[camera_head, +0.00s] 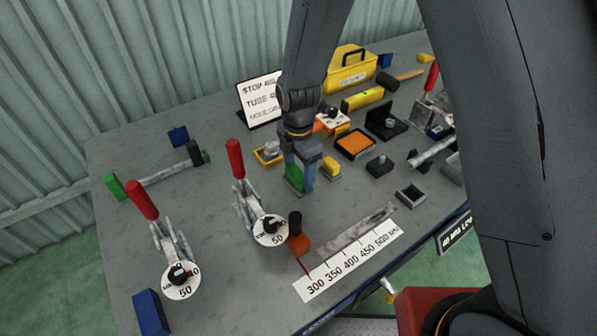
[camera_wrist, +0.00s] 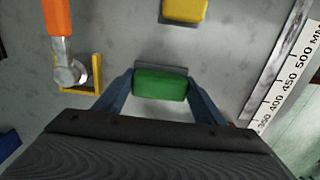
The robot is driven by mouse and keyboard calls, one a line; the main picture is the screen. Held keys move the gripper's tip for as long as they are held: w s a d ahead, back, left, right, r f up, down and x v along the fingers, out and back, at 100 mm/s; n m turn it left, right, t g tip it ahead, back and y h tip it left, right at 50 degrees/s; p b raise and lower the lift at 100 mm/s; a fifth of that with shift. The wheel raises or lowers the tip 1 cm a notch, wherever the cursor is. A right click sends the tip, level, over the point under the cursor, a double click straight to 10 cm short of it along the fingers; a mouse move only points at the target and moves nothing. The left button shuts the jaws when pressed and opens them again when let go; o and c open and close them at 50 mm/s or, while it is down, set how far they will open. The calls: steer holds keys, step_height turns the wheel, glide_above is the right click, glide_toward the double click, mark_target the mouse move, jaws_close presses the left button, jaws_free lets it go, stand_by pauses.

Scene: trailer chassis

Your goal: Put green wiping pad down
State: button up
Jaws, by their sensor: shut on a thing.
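The green wiping pad (camera_wrist: 160,85) is a small green block between the two blue fingers of my gripper (camera_wrist: 158,88) in the wrist view. My gripper (camera_head: 300,184) is shut on it. In the head view the green pad (camera_head: 294,176) shows between the fingertips, low over the grey table, partly hidden by a finger. I cannot tell whether the pad touches the table. A thin grey edge shows just behind the pad in the wrist view.
A yellow block (camera_head: 330,168) lies close to the right of my gripper. A yellow holder (camera_head: 268,154) stands to the left. A red-handled clamp (camera_head: 250,205) stands left front. A printed ruler (camera_head: 350,262) lies at the front edge. Bare tabletop (camera_head: 345,200) lies between ruler and gripper.

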mark_target(299, 172)
steer(key=shift+f, duration=0.2)
steer(key=shift+f, duration=0.15)
steer(key=o, duration=1.1)
step_height(299, 172, up, 12)
steer(key=b, duration=0.3)
steer(key=shift+r, duration=0.2)
steer(key=s+d+m, duration=0.5)
steer(key=d+m, duration=0.6)
steer(key=m, duration=0.1)
steer(key=s+d+m+t, duration=0.1)
steer(key=s+d+m, duration=0.5)
steer(key=d+m, duration=0.5)
steer(key=shift+d+r+m, duration=0.4)
steer(key=shift+m, duration=0.8)
